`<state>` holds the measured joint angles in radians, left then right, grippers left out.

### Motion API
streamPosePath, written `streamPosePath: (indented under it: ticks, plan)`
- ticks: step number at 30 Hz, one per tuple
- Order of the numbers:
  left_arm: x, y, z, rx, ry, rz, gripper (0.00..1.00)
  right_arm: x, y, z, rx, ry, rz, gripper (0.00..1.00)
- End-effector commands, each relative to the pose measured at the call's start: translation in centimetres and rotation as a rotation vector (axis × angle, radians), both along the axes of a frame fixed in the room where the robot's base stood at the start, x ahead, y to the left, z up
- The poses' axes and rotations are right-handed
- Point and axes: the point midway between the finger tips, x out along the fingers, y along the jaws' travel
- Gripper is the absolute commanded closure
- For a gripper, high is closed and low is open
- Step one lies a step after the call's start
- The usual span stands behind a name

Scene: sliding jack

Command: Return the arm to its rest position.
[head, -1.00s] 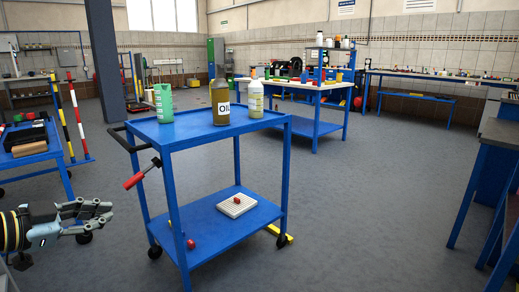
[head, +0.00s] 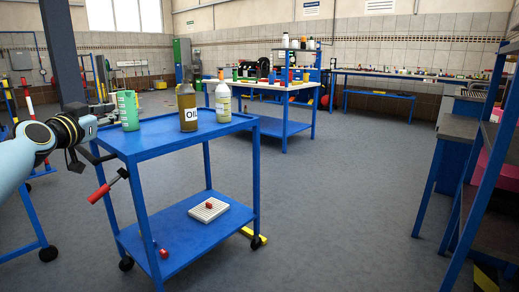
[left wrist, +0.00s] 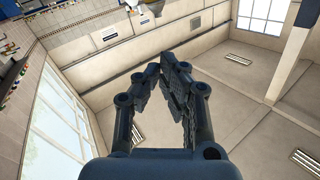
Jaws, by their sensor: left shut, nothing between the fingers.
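My left arm comes in from the left edge in the head view, raised to about the height of the blue cart's top. Its gripper (head: 104,107) points away, beside the green container (head: 127,110); I cannot tell whether they touch. In the left wrist view the left gripper's fingers (left wrist: 172,68) come together at the tips with nothing between them. The wrist camera looks up at the wall, windows and ceiling. My right gripper is in neither view.
The blue cart (head: 190,134) carries an oil bottle (head: 187,108) and a white bottle (head: 223,103). A red-handled tool (head: 103,190) hangs at its left side. Blue shelving (head: 480,170) stands at right. The floor between is clear.

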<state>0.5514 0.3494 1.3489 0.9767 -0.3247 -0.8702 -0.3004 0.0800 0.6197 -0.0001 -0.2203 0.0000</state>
Motion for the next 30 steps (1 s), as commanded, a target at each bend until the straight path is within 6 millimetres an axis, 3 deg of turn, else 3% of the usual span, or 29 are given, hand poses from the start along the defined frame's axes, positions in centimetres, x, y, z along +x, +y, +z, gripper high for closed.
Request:
streamPosePath:
  ticks: [6, 13, 19, 23, 26, 30]
  plan:
    - [0.1, 3.4, -0.1, 0.037, 0.003, 0.161, 1.00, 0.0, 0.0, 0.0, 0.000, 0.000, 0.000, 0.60]
    - [-0.2, 5.6, 1.1, 0.071, -0.052, 0.268, 1.00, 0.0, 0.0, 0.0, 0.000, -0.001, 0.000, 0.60]
    - [-2.5, 5.3, -10.7, 0.051, 0.135, 0.273, 1.00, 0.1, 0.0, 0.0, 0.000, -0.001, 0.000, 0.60]
    - [-5.5, 4.8, -19.0, 0.041, 0.270, 0.277, 1.00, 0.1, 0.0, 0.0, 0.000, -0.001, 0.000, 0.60]
    - [-9.0, 4.3, -26.1, 0.032, 0.392, 0.281, 1.00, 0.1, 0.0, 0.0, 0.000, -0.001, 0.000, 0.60]
    - [-15.7, 3.4, -36.0, 0.021, 0.570, 0.287, 1.00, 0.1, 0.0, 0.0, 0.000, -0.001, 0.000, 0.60]
